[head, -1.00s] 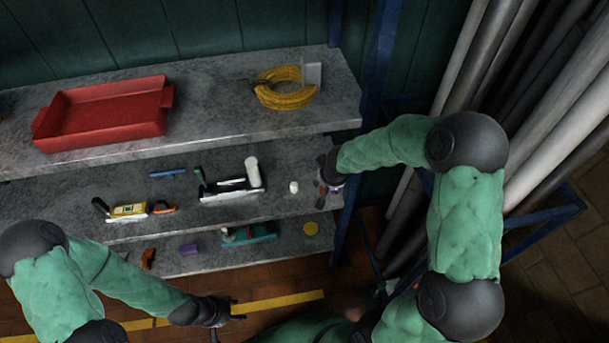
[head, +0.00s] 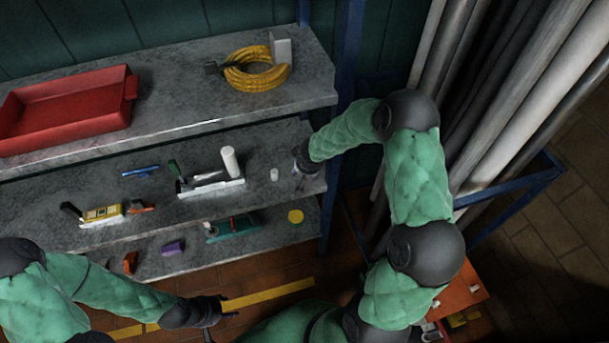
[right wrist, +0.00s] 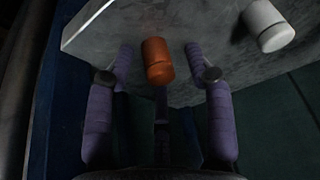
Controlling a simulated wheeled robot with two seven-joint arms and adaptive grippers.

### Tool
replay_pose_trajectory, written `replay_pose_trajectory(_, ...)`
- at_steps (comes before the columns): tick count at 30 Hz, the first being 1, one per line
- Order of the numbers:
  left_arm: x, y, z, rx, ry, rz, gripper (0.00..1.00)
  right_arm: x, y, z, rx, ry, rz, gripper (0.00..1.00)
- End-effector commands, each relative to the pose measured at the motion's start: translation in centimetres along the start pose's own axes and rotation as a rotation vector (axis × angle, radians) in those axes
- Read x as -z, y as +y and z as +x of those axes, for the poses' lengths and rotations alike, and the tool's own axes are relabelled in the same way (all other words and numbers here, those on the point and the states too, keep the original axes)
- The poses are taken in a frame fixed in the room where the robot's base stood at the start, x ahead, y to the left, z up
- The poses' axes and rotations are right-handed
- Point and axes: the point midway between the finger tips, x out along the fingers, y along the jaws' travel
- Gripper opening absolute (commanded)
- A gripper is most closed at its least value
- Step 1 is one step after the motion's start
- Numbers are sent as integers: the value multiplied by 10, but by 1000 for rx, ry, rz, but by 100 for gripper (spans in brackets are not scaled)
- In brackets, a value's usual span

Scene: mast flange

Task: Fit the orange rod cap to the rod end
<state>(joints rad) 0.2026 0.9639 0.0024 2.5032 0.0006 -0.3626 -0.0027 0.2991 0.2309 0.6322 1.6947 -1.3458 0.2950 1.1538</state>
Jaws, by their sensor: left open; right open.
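The orange rod cap (right wrist: 157,62) is a short cylinder on the grey shelf in the right wrist view. My right gripper (right wrist: 158,58) is open, with one finger on each side of the cap and a gap to each. In the head view my right gripper (head: 300,162) is at the right end of the middle shelf, and the cap cannot be made out there. My left gripper (head: 217,314) is open and empty, low in front of the shelves. I cannot tell which part is the rod end.
A small white cylinder (head: 274,174) stands beside my right gripper, also in the right wrist view (right wrist: 268,25). A white-based fixture (head: 210,188) with an upright white post is further left. A blue rack post (head: 341,120) and long pipes (head: 500,90) are close on the right.

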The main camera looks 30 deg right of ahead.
Motion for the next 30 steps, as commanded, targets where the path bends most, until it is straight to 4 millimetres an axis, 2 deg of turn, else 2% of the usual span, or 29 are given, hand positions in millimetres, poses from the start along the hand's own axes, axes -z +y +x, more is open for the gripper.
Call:
replay_pose_trajectory(9,0,0,1,0,0,0,51,1,0,4,0,1,1,53)
replay_pose_trajectory(14,0,0,1,0,0,0,51,0,0,4,0,1,1,8)
replay_pose_trajectory(25,0,0,1,0,0,0,51,1,0,3,0,1,1,7)
replay_pose_trajectory(30,0,2,-4,0,0,0,51,5,0,-6,0,2,2,7)
